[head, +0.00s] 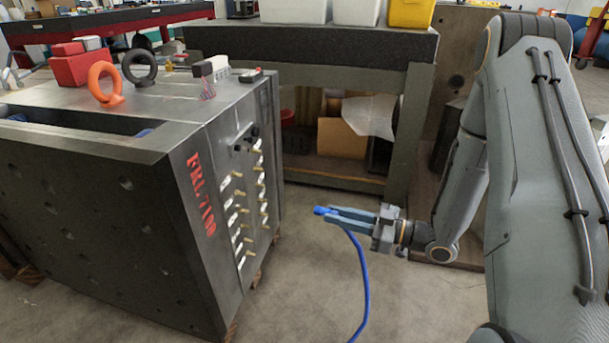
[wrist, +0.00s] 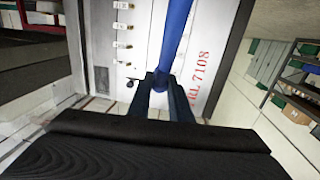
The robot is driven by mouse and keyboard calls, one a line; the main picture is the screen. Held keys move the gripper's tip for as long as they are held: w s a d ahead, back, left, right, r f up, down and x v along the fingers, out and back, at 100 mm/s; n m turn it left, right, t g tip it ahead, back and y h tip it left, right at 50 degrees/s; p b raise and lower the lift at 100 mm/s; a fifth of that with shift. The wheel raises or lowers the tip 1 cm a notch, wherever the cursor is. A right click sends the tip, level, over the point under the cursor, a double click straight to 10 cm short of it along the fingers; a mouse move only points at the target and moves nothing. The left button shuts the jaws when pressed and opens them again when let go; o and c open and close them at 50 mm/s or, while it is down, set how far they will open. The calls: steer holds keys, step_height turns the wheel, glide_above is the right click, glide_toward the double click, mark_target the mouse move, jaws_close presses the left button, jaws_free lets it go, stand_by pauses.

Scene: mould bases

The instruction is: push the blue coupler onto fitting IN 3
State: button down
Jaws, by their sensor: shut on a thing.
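The blue coupler (head: 319,210) is at the tips of my gripper (head: 336,213), which is shut on it. A blue hose (head: 363,285) hangs from it toward the floor. In the wrist view the coupler (wrist: 160,82) sits between the fingertips and the hose (wrist: 176,35) runs up across the picture. The coupler is apart from the mould base (head: 95,200), to the right of its fitting face. Brass fittings (head: 240,193) with pale labels stand in two columns on that face. The label text is too small to read, so I cannot tell which is IN 3.
A workbench (head: 310,42) with bins stands behind. The floor (head: 310,270) between the mould base and my arm is clear apart from the hanging hose.

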steer(key=w+a+r+p, duration=0.1)
steer(key=w+a+r, duration=0.1)
steer(key=a, duration=0.3)
steer(key=w+a+r+n+g+p, duration=0.1)
steer(key=w+a+r, duration=0.1)
steer(key=a, duration=0.4)
steer(key=w+a+r+y, duration=0.1)
steer(key=w+a+r, duration=0.1)
steer(key=w+a, duration=0.2)
steer(key=shift+w+a+r+g+p, duration=0.25)
steer(key=shift+a+g+p, duration=0.15)
steer(key=shift+a, duration=0.8)
steer(key=shift+p+x, duration=0.4)
steer(key=shift+x, duration=0.7)
stand_by(0.6)
steer(key=shift+a, duration=0.3)
steer(key=shift+w+a, duration=0.2)
steer(key=shift+a, duration=0.2)
stand_by(0.5)
steer(key=c, duration=1.5)
jaws_free()
steer(key=shift+c, duration=0.2)
steer(key=shift+o, duration=0.4)
